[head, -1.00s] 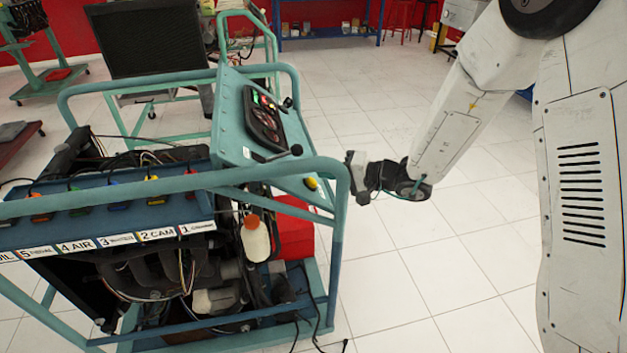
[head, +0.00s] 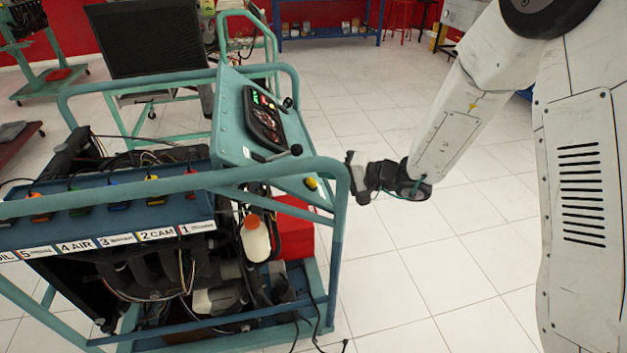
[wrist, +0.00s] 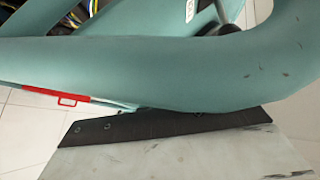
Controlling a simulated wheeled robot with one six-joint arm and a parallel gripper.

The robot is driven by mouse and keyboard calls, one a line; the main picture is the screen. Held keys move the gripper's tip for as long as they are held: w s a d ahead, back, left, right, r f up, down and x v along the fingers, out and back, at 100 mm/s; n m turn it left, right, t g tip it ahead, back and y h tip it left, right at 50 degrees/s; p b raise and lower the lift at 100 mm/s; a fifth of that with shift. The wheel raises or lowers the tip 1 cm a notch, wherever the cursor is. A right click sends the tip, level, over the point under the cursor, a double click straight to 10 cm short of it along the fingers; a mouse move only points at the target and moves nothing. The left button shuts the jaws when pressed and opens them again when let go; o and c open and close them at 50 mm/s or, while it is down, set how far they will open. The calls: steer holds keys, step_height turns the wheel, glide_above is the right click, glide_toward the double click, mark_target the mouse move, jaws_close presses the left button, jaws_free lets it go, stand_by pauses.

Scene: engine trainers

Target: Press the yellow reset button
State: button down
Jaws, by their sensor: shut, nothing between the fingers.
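The yellow button (head: 311,183) sits at the low right corner of the teal control panel (head: 231,125) in the head view. My gripper (head: 352,174) is shut and empty, just right of the trainer's teal frame corner. In the picture, the frame's upright end lies between it and the button. Its gap to the tube cannot be judged. In the wrist view, a thick teal tube (wrist: 170,75) fills the middle and the button does not show.
The teal tube frame (head: 338,240) surrounds the engine and its wiring. A black lever knob (head: 296,150) sticks out of the panel above the button. A white bottle (head: 255,238) hangs below. White floor (head: 430,270) is clear to the right.

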stand_by(0.3)
steer(key=shift+a+f, duration=0.25)
steer(key=shift+f, duration=0.05)
steer(key=shift+s+a+f, duration=0.25)
steer(key=shift+f, duration=0.2)
steer(key=shift+s+a+f, duration=0.2)
steer(key=shift+a+f, duration=0.05)
steer(key=shift+f, duration=0.15)
stand_by(1.1)
steer(key=shift+d+r, duration=0.15)
steer(key=shift+r, duration=0.1)
steer(key=shift+w+d+r, duration=0.15)
steer(key=shift+r, duration=0.2)
steer(key=shift+d+r, duration=0.15)
steer(key=shift+r, duration=0.1)
steer(key=shift+w+d+r, duration=0.15)
steer(key=shift+d+r, duration=0.7)
steer(key=shift+r, duration=0.1)
steer(key=shift+w+d+r, duration=0.15)
steer(key=shift+d+r, duration=0.65)
steer(key=shift+r, duration=0.15)
